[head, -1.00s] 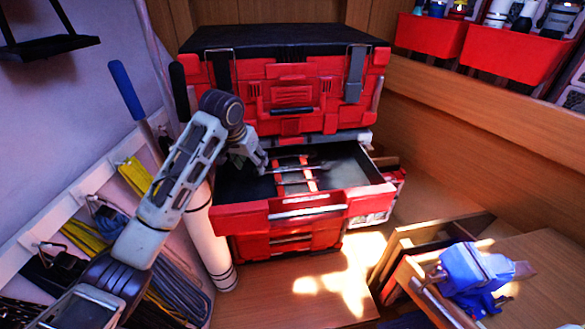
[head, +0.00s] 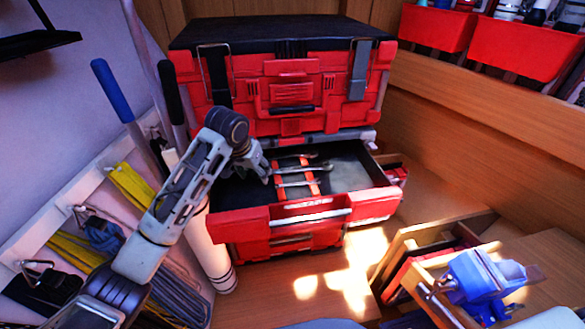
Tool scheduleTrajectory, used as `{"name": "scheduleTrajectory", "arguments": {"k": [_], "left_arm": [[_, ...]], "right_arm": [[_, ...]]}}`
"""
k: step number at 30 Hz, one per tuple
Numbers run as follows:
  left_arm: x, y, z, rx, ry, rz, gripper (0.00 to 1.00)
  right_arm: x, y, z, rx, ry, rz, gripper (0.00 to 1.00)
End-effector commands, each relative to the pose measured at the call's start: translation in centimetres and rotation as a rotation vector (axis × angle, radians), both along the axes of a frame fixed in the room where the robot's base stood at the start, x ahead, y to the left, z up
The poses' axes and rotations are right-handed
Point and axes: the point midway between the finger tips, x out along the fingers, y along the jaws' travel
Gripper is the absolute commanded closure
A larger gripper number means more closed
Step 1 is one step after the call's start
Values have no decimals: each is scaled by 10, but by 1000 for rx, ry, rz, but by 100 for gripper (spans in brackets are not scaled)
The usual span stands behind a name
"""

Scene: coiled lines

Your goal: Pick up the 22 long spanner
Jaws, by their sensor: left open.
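A few metal spanners lie crosswise over two red strips in the open drawer of the red tool chest. One is at the back (head: 299,156), one in the middle (head: 308,169) and one at the front (head: 297,184). I cannot read any sizes, so I cannot tell which is the 22 long one. My left gripper (head: 266,172) is open and empty, over the left part of the drawer (head: 281,216), just left of the spanners' left ends. I cannot tell its height above them. My right gripper is out of view.
The closed upper red case (head: 292,92) stands right behind and above the drawer. A blue vise (head: 484,280) sits on a wooden bench at the lower right. Coiled lines (head: 70,255) hang on the left wall. The wooden floor in front is clear.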

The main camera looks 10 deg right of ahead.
Motion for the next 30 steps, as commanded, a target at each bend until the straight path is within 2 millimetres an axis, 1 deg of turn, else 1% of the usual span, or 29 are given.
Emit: {"name": "scheduleTrajectory", "arguments": {"k": [6,8,9,18,21,30], "left_arm": [[0,0,0,0,0,0,45],[0,0,0,0,0,0,45],[0,0,0,0,0,0,48],[0,0,0,0,0,0,86],[0,0,0,0,0,0,99],[1,0,1,-1,-1,1,100]], "right_arm": [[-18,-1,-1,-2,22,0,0],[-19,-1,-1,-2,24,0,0],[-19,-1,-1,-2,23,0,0],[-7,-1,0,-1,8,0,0],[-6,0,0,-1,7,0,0],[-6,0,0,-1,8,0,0]]}}
